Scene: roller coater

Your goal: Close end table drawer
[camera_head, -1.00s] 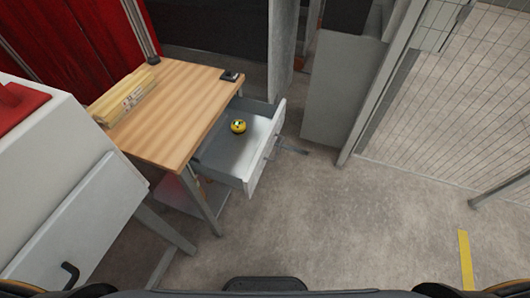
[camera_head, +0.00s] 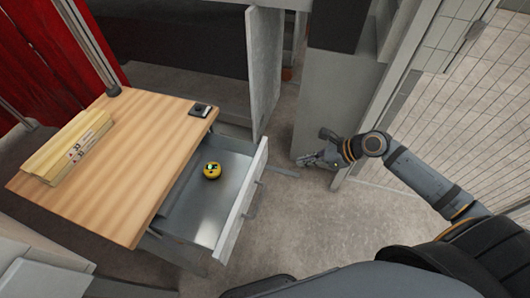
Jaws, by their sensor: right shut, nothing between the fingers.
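The end table (camera_head: 150,135) has a light wooden top and stands left of centre. Its grey drawer (camera_head: 205,221) is pulled out to the right, with its front panel (camera_head: 243,200) and handle facing right. A small yellow and black round object (camera_head: 211,170) lies inside the drawer. My right gripper (camera_head: 304,160) is shut and empty. It is right of the drawer front and apart from it, near the far end of the drawer. My left gripper is not in view.
A folded yellowish stack (camera_head: 72,148) and a small black device (camera_head: 200,110) lie on the table top. Grey cabinets (camera_head: 335,105) stand behind, close to my right gripper. A wire mesh fence (camera_head: 475,115) is at right. Bare floor (camera_head: 310,225) lies right of the drawer.

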